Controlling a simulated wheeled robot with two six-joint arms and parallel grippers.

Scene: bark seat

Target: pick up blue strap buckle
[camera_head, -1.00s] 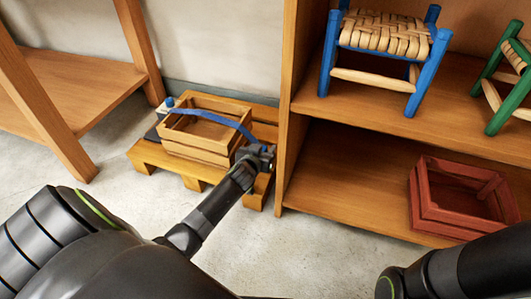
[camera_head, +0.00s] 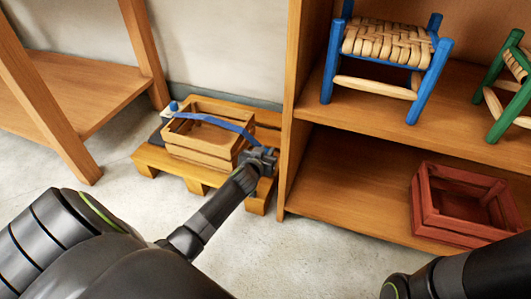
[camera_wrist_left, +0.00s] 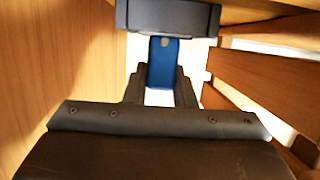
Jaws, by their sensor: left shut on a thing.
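A blue strap (camera_head: 215,121) runs across the top of a wooden crate (camera_head: 205,157), from a blue-topped item at its left to my left gripper. My left gripper (camera_head: 262,158) is at the crate's right side, close to the shelf's upright. In the left wrist view its two dark fingers (camera_wrist_left: 160,88) are shut on a blue piece (camera_wrist_left: 167,64) with a small hole, which appears to be the strap's buckle end. Most of the buckle is hidden by the gripper in the head view. My right arm enters at the lower right; its gripper is out of view.
The crate stands on a wooden pallet (camera_head: 150,158) on the floor. A shelf (camera_head: 340,180) to the right holds a blue stool (camera_head: 385,50), a green stool (camera_head: 505,85) and a red crate (camera_head: 462,205). A wooden table (camera_head: 75,90) stands left. Front floor is open.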

